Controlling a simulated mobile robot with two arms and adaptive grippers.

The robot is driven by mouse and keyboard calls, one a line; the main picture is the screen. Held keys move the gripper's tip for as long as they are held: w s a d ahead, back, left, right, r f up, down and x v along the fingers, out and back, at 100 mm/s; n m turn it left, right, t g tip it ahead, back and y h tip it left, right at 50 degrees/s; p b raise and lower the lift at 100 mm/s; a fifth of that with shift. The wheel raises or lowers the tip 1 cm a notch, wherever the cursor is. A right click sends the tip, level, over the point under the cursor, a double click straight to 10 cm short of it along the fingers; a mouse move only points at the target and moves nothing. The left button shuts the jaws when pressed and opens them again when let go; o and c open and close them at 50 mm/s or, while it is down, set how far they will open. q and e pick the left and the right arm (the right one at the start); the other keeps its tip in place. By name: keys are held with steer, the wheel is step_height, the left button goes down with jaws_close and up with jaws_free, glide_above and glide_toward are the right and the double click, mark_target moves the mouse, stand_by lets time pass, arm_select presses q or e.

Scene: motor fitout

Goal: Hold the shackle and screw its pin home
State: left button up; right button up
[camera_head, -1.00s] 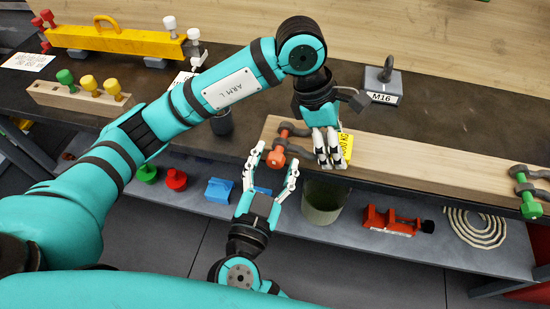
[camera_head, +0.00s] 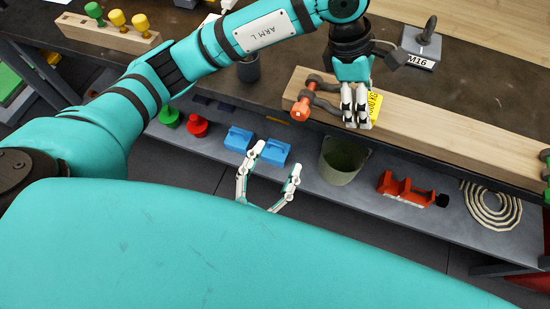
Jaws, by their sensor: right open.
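A dark grey shackle (camera_head: 325,103) with an orange pin (camera_head: 301,109) sits at the left end of a long wooden beam on the bench. The pin runs across the shackle's ears, its thick head toward me. How far it is threaded in cannot be told. My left gripper (camera_head: 357,122) comes down from above with its white fingers close together on the shackle's bow, beside a yellow tag (camera_head: 375,103). The fingers partly hide the bow. My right gripper (camera_head: 279,160) is open and empty, in front of the bench and apart from the pin head. My own body hides its wrist.
The wooden beam (camera_head: 450,132) runs right along the bench edge. An M16 block (camera_head: 421,45) stands behind it, and a rack with several pins (camera_head: 110,37) is at left. The lower shelf holds blue blocks (camera_head: 272,152), a bucket (camera_head: 341,160) and a red vise (camera_head: 405,188).

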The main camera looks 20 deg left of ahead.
arm_select(q)
steer(key=o, duration=0.4)
steer(key=shift+o, duration=0.2)
steer(key=v, duration=1.2)
